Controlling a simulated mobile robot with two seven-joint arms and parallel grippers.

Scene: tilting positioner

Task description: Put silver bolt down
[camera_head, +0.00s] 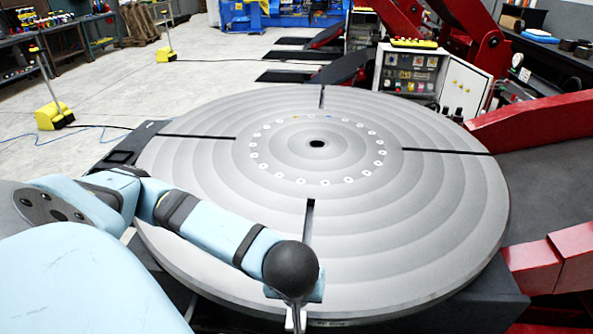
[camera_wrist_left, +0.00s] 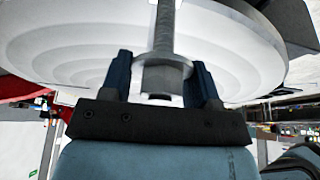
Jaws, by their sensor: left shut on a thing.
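The silver bolt (camera_wrist_left: 165,50) is in the left wrist view, its head between the two dark blue fingers of my left gripper (camera_wrist_left: 158,76). The fingers are shut on it, and its shank runs up the picture toward the round grey plate. In the head view my left gripper (camera_head: 297,314) is at the bottom, by the near rim of the round plate (camera_head: 410,225). It is mostly hidden behind my wrist, and I cannot make out the bolt clearly there. Whether the bolt touches the plate, I cannot tell. My right gripper is in neither view.
The plate has a centre hole (camera_head: 317,144), a ring of small holes and several dark radial slots. Its top looks clear. Red arms (camera_head: 537,122) flank it on the right. A control cabinet (camera_head: 410,72) stands behind, and a yellow-based post (camera_head: 54,114) at left.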

